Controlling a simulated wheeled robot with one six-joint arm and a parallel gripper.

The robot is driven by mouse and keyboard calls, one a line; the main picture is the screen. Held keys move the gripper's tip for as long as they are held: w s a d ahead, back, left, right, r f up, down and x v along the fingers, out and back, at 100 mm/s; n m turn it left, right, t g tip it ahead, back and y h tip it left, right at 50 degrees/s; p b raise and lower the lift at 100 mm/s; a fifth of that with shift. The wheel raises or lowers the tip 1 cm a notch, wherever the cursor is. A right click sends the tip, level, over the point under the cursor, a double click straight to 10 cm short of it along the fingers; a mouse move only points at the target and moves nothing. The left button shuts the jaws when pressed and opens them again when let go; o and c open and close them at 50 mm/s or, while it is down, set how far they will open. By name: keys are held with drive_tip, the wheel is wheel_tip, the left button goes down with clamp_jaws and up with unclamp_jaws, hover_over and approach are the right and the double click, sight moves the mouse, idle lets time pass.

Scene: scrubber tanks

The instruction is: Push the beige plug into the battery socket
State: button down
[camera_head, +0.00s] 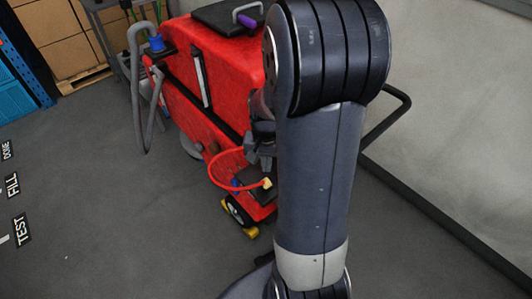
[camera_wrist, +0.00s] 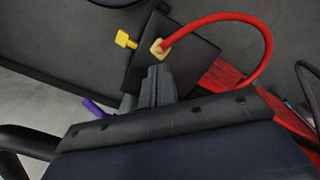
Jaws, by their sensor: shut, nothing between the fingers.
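The beige plug (camera_wrist: 160,47) is on the end of a thick red cable (camera_wrist: 222,18), against a dark panel (camera_wrist: 190,72) in the wrist view. In the head view the plug (camera_head: 267,183) shows low on the red machine, partly beside my arm. My gripper (camera_wrist: 157,72) is shut and empty, its fingertips just below the plug in the wrist view. I cannot tell whether they touch it. The battery socket is not clearly visible; the plug may hide it, and I cannot tell how deep the plug sits.
A yellow tab (camera_wrist: 126,39) stands left of the plug. A purple handle (camera_wrist: 95,108) shows beside my gripper. The red scrubber (camera_head: 225,85) fills the middle of the head view, with a grey hose (camera_head: 150,110) at its left. Open floor (camera_head: 100,200) lies to the left.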

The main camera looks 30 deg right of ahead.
sight(267, 183)
drive_tip(key=m, duration=0.2)
drive_tip(key=r+m+p, duration=0.1)
drive_tip(key=m+p, duration=0.1)
drive_tip(key=m, duration=0.1)
drive_tip(key=shift+a+r+m, duration=0.1)
drive_tip(key=shift+r+m, duration=0.2)
drive_tip(key=shift+r, duration=0.1)
drive_tip(key=m+p, duration=0.1)
drive_tip(key=m, duration=0.2)
drive_tip(key=shift+r, duration=0.1)
wheel_tip(267, 183, down, 6)
drive_tip(key=b, duration=0.5)
drive_tip(key=shift+f, duration=0.25)
drive_tip(key=shift+f, duration=0.1)
drive_tip(key=shift+s+a+f+b, duration=0.1)
drive_tip(key=shift+s+f+b, duration=0.1)
drive_tip(key=shift+f+b, duration=0.3)
drive_tip(key=shift+s+f+b, duration=0.2)
drive_tip(key=shift+f+b, duration=0.25)
drive_tip(key=r+p, duration=0.2)
drive_tip(key=r, duration=0.1)
drive_tip(key=r+p, duration=0.1)
drive_tip(key=shift+w+r+p, duration=0.25)
drive_tip(key=shift+r+p, duration=0.05)
drive_tip(key=shift+p, duration=0.1)
drive_tip(key=shift+r, duration=0.4)
drive_tip(key=shift+w, duration=0.1)
